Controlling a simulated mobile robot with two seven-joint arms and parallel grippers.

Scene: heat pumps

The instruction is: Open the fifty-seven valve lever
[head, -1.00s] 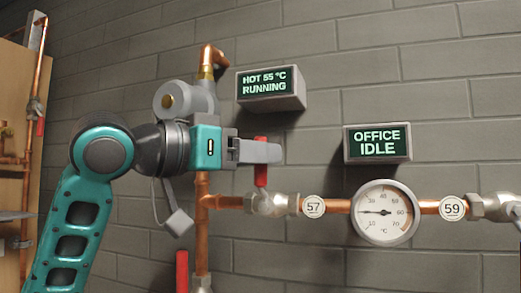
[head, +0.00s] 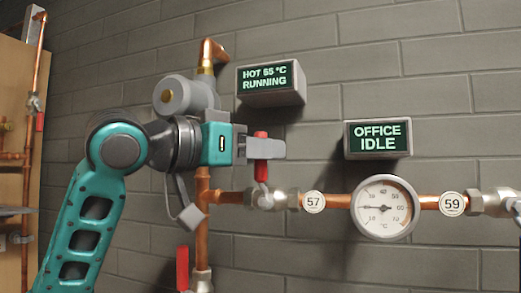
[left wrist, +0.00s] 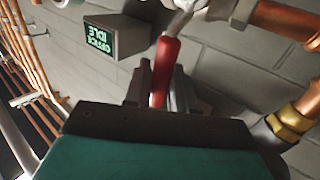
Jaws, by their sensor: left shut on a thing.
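The red lever of valve 57 (head: 261,168) stands upright above its silver valve body (head: 262,198), left of the round 57 tag (head: 314,202) on the copper pipe. My left gripper (head: 266,148) reaches in from the left and is shut on the lever, with the lever's red tip showing above the fingers. In the left wrist view the red lever (left wrist: 165,72) runs between the two grey fingers (left wrist: 158,90). My right gripper is in neither view.
A dial gauge (head: 384,208) and the 59 tag (head: 453,203) sit to the right on the same pipe. Another red lever (head: 182,267) is below my gripper.

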